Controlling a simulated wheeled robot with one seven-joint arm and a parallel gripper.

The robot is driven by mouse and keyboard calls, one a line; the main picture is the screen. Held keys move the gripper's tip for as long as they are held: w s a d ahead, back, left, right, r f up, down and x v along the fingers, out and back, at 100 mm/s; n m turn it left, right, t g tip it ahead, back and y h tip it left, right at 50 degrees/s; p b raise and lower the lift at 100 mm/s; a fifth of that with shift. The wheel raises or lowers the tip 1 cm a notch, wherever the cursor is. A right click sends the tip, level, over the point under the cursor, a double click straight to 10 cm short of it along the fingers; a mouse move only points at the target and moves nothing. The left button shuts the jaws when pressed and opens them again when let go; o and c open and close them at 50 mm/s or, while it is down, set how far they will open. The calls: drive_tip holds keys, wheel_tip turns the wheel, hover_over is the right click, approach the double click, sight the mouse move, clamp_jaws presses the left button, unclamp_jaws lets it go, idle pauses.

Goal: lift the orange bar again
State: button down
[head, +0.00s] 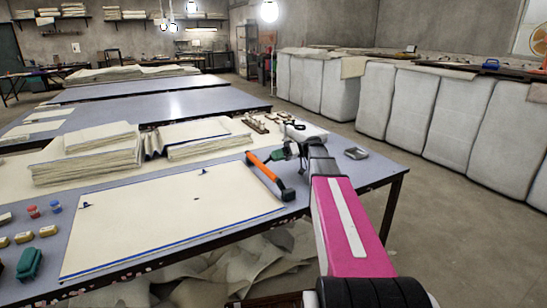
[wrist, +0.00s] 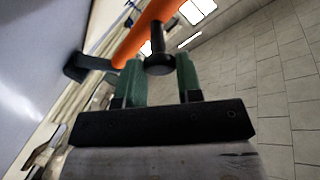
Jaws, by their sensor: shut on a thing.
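The orange bar (head: 263,170) is at the right end of a cream cloth (head: 160,220) on the near table, slanting toward me with a black block at its near end. In the wrist view the orange bar (wrist: 145,32) crosses the top, with a black knob (wrist: 158,62) standing out from it. My gripper (head: 277,155) reaches the bar from the right. Its green fingers (wrist: 157,76) are shut on the knob, one on each side. I cannot tell whether the bar touches the cloth or is held just above it.
Folded cloth stacks (head: 85,160) stand behind the flat cloth. Small tools (head: 265,122) lie at the table's back right, and a grey item (head: 356,153) lies near the right corner. A green object (head: 29,263) and small blocks are at left. Bare floor lies to the right.

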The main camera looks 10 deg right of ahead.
drive_tip(key=c, duration=0.8)
unclamp_jaws()
drive_tip(key=s+a+r, duration=0.2)
drive_tip(key=a+r, duration=0.1)
drive_tip(key=s+a+r, duration=0.2)
drive_tip(key=a+r, duration=0.1)
drive_tip(key=r, duration=0.1)
drive_tip(key=s+a+r, duration=0.1)
drive_tip(key=a+r, duration=0.3)
drive_tip(key=shift+s+a, duration=0.1)
drive_tip(key=shift+s, duration=0.3)
